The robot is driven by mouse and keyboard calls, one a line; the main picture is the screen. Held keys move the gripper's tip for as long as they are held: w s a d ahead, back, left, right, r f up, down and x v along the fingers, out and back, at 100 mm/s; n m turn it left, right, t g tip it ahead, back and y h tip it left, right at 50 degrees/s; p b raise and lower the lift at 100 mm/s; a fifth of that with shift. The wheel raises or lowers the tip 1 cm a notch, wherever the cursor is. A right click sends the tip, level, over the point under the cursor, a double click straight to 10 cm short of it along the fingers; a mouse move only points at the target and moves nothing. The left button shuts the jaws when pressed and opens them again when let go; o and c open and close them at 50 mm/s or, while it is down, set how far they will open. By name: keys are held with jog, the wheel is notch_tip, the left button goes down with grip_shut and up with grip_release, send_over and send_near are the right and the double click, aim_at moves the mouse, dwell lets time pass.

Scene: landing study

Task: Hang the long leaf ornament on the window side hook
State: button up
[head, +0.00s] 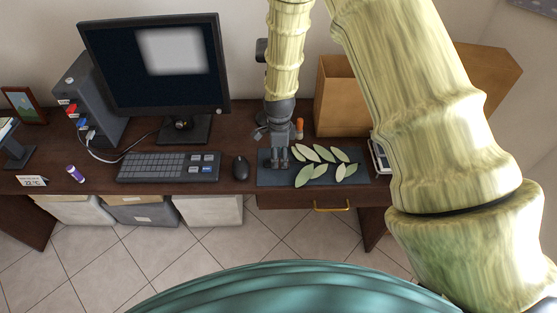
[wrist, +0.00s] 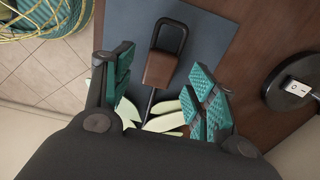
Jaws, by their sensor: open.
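The long leaf ornament (head: 309,173) lies on a dark mat (head: 264,180) on the desk, with several pale and darker green leaves spread to the right of my gripper. In the wrist view, a brown block (wrist: 161,70) with a dark loop (wrist: 169,24) and thin dark stem joins the leaves, which are partly hidden by my gripper. My gripper (head: 279,164) points down over the left part of the mat. In the wrist view my gripper (wrist: 162,68) is open, with teal pads on either side of the brown block. Contact cannot be told. No hook or window is identifiable.
The dark desk (head: 240,112) holds a mouse (head: 240,167), keyboard (head: 167,166) and monitor (head: 155,65) left of the mat. A cardboard box (head: 341,97) stands behind right. A round black base (wrist: 289,86) is right in the wrist view. A drawer handle (head: 332,208) is below.

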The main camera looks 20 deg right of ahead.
jog(key=shift+s+d+r+b, duration=0.15)
jog(key=shift+r+b, duration=0.2)
jog(key=shift+r, duration=0.45)
jog(key=shift+r+b, duration=0.45)
jog(key=shift+r, duration=2.5)
